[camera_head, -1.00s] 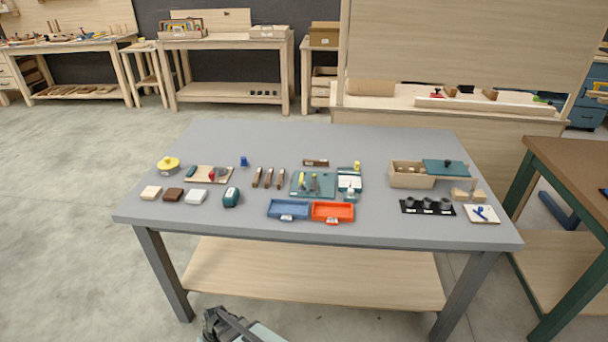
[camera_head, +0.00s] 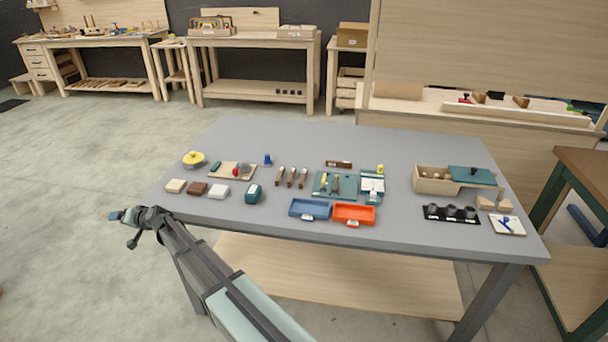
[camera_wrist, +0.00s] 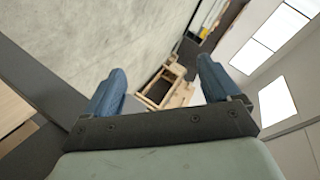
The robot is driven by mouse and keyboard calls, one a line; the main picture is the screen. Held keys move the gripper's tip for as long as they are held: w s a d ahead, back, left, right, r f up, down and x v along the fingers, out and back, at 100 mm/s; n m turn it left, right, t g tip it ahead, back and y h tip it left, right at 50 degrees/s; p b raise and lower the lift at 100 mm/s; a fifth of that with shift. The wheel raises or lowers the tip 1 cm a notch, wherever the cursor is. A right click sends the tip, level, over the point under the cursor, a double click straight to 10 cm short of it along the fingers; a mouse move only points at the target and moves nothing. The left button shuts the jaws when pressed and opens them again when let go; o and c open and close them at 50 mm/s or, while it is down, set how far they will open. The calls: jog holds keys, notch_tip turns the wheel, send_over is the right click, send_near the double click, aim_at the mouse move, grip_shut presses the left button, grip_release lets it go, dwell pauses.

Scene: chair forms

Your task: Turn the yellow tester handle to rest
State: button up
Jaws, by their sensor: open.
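A teal and white device (camera_head: 371,190) stands on the grey table, right of the middle, with a small yellow part (camera_head: 380,168) at its back. A round yellow-topped piece (camera_head: 193,158) sits at the table's far left. Neither is marked, so I cannot tell for sure which is the tester handle, and its angle is too small to read. My gripper (camera_head: 121,228) is off the table's front left corner, apart from both. In the wrist view its two blue fingers (camera_wrist: 160,70) are spread with nothing between them.
Blue (camera_head: 310,209) and orange (camera_head: 353,215) trays lie at the front edge of the table (camera_head: 300,143). Several small blocks lie front left. A wooden box (camera_head: 433,180) and a black holder (camera_head: 450,214) stand on the right. The table's back strip is clear.

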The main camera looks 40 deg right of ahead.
jog(key=w+d+r+n+t, duration=0.1)
jog(key=w+d+r, duration=0.4)
jog(key=r, duration=0.4)
jog(key=s+d+r+n+g+h, duration=0.1)
jog(key=s+d+n, duration=0.1)
jog(key=d, duration=0.7)
jog(key=s+d+r+n+g, duration=0.1)
jog(key=d+n, duration=0.1)
jog(key=d, duration=0.8)
jog(key=s+d+r+n+g+h, duration=0.1)
jog(key=s+d+r+n, duration=0.15)
jog(key=d, duration=0.65)
jog(key=n+g+h, duration=0.2)
jog(key=n+g, duration=0.4)
send_near(325, 178)
jog(key=x, duration=0.8)
jog(key=shift+w+d+f, duration=0.1)
jog(key=shift+w+f, duration=0.05)
jog(key=shift+w, duration=0.05)
jog(key=c, duration=1.1)
jog(key=shift+o, duration=0.2)
